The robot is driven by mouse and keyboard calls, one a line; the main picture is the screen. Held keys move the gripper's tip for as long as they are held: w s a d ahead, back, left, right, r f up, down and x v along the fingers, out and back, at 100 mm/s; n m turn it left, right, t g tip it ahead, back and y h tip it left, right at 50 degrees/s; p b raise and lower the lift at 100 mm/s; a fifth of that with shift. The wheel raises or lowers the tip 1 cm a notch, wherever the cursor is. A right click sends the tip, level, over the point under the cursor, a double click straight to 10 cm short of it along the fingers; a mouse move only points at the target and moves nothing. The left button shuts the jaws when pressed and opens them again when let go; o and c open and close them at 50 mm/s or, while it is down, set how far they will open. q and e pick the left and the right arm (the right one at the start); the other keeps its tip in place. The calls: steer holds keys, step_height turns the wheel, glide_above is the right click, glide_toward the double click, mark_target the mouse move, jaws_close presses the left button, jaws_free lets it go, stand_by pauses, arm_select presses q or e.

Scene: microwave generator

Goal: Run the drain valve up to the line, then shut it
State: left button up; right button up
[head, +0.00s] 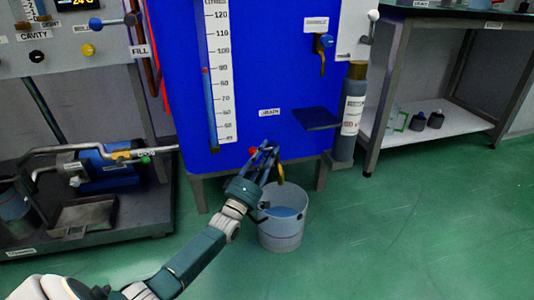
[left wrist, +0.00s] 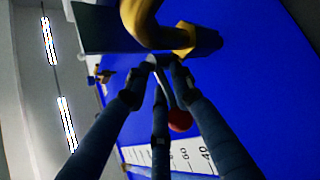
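My left gripper (head: 268,150) is at the drain valve, low on the front of the blue tank, below the DRAIN label (head: 269,112). In the left wrist view its fingers (left wrist: 158,82) reach around a pale lever with a red knob (left wrist: 180,120); whether they grip it is unclear. The red knob (head: 253,150) also shows in the head view. The brass spout (head: 281,173) points down over a grey bucket (head: 281,240) with bluish liquid inside. The sight tube (head: 209,110) beside the number scale (head: 221,90) has a red mark (head: 205,70). My right gripper is out of view.
A dark shelf plate (head: 317,118) juts from the tank right of the valve, near a grey cylinder (head: 350,115). A pump bench (head: 95,225) stands at left, a rack (head: 440,125) at right. Green floor (head: 420,230) is clear at right.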

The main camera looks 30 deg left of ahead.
arm_select(q)
steer(key=shift+s, duration=0.1)
steer(key=s+d+f, duration=0.1)
steer(key=s, duration=1.3)
steer(key=shift+s+f, duration=0.15)
steer(key=shift+s, duration=0.1)
